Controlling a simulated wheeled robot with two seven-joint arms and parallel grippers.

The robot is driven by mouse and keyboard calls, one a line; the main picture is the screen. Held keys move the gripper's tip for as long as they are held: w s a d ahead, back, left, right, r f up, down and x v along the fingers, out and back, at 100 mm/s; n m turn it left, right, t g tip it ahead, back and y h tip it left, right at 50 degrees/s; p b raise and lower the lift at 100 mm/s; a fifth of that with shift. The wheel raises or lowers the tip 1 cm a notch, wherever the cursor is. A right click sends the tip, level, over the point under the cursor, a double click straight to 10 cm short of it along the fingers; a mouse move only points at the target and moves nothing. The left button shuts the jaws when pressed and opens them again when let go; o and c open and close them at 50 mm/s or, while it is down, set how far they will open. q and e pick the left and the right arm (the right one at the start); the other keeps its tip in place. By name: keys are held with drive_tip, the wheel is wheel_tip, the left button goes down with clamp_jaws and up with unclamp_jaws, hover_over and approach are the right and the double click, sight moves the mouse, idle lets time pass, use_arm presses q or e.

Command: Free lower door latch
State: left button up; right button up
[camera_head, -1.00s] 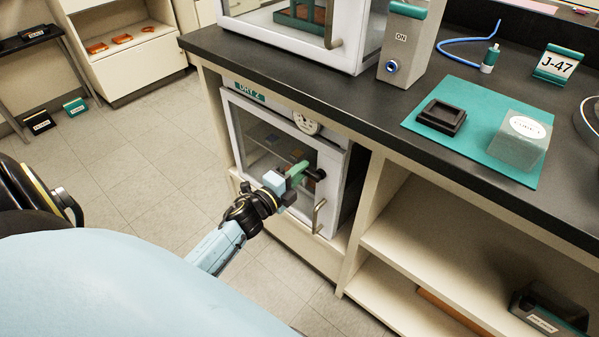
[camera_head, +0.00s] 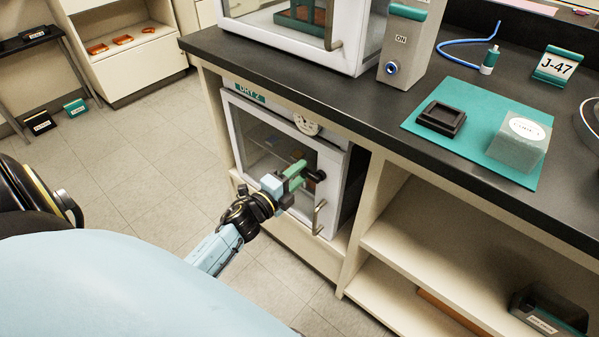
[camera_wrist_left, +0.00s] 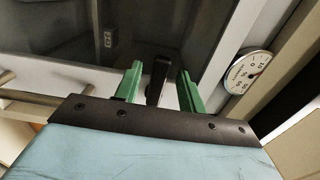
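The lower cabinet, labelled DRY 2, has a white-framed glass door (camera_head: 237,138) that looks closed. A black latch (camera_head: 317,175) sits at the door's right side. My left gripper (camera_head: 298,172) is in front of the door at the latch. In the left wrist view, its two green fingers (camera_wrist_left: 159,84) are apart, one on each side of the black latch (camera_wrist_left: 157,78). Gaps show between latch and fingers, so it is not clamped. My right gripper is out of view.
A metal door handle (camera_head: 318,217) is below the latch. A round dial (camera_head: 306,124) is above it. The black counter edge (camera_head: 330,125) overhangs the cabinet. Open shelves (camera_head: 440,250) are to the right.

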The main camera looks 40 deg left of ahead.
use_arm(q)
drive_tip(key=s+a+p, duration=0.1)
drive_tip(key=s+p, duration=0.1)
drive_tip(key=s, duration=1)
drive_tip(key=shift+s, duration=0.2)
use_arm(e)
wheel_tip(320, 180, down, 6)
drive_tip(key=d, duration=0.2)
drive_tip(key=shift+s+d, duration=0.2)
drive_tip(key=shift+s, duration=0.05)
